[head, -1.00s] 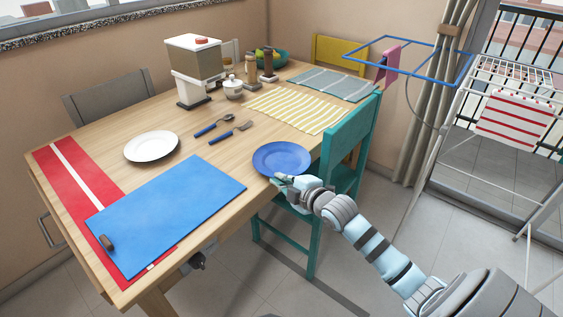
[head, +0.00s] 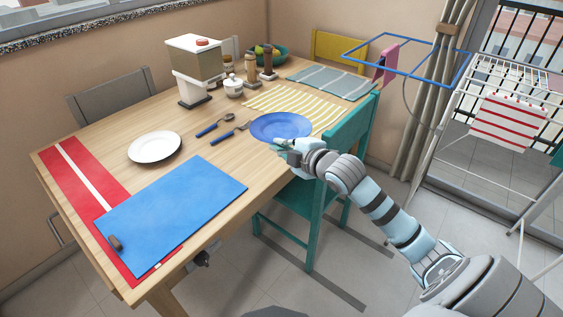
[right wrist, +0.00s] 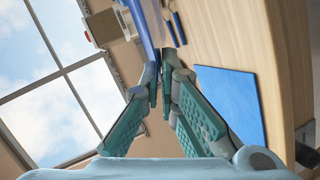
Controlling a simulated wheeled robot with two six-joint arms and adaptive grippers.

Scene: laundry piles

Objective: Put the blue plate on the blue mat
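The blue plate (head: 281,124) is at the table's right side, in front of the yellow striped mat. It appears raised off the table; the gap under it is hard to judge. My right gripper (head: 281,145) is at its near rim. In the right wrist view the fingers (right wrist: 160,72) are closed on the rim of the plate (right wrist: 151,22), which shows nearly edge-on. The blue mat (head: 175,213) lies flat at the table's near left, over part of a red runner. It also shows in the right wrist view (right wrist: 232,98). My left gripper is out of view.
A white plate (head: 154,147) stands behind the blue mat. A fork (head: 229,135) and a spoon (head: 214,124) lie between the plates. A teal chair (head: 340,150) stands close beside my right arm.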

